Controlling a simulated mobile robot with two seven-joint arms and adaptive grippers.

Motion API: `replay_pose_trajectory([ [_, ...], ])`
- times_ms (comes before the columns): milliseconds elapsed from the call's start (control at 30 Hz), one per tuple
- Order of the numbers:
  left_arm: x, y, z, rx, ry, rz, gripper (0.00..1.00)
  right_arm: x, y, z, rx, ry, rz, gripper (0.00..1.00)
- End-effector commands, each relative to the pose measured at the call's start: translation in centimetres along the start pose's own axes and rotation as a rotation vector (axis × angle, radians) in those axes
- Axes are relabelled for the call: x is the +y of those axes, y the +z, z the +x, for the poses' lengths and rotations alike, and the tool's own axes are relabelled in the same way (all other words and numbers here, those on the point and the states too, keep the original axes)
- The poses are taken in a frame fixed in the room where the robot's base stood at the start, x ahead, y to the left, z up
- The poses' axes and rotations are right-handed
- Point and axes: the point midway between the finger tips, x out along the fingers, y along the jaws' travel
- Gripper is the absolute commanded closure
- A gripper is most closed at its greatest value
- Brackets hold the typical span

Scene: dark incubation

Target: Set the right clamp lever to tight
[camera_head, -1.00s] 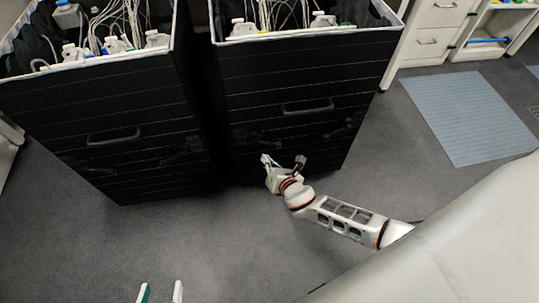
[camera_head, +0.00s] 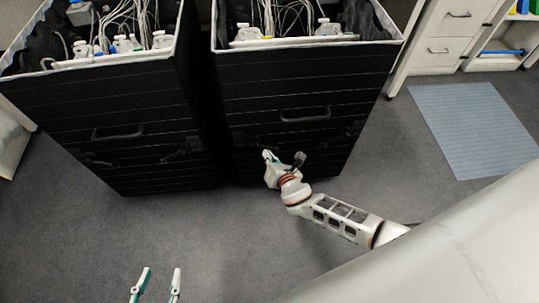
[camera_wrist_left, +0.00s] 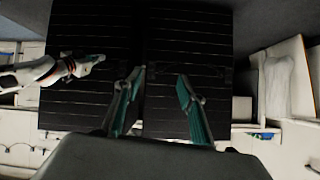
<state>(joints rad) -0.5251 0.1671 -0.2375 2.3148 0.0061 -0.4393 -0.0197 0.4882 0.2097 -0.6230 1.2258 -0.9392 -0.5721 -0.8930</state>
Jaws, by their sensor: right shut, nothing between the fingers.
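Two tall black boxes stand side by side, the left box (camera_head: 100,110) and the right box (camera_head: 300,85). Dark clamp levers show faintly low on their fronts: one at the left box's right side (camera_head: 183,150), one at the right box's right side (camera_head: 350,131). Their exact settings are too dark to tell. My right gripper (camera_head: 267,155) is shut and empty in front of the right box's lower front, left of its right lever; contact cannot be told. It also shows in the left wrist view (camera_wrist_left: 98,59). My left gripper (camera_head: 162,270) is open and empty above the floor.
Each box has a front handle, left (camera_head: 118,134) and right (camera_head: 305,117), with white-capped bottles and tubing at its open top. A blue-grey mat (camera_head: 470,125) lies at right by white cabinets (camera_head: 445,30). Grey floor is clear before the boxes.

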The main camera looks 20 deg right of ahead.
Motion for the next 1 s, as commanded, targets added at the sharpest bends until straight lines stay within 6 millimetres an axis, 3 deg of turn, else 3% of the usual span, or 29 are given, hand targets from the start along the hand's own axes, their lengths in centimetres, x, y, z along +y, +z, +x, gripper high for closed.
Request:
replay_pose_trajectory([
  [433,-0.5,-0.8,-0.2,0.009,-0.01,0.007,0.6,0.3,0.6,-0.1,-0.004,-0.016,-0.031,1.0],
  [600,-0.9,0.8,-0.4,-0.025,-0.018,0.018,0.6,0.1,0.6,-0.2,-0.004,-0.031,-0.054,1.0],
  [767,-1.0,1.0,-0.6,-0.031,-0.019,0.023,0.6,0.1,0.8,-0.2,-0.004,-0.043,-0.076,1.0],
  [1000,-1.5,-0.4,-0.6,-0.01,-0.028,0.031,0.6,0.4,1.6,-0.4,-0.009,-0.076,-0.134,1.0],
])
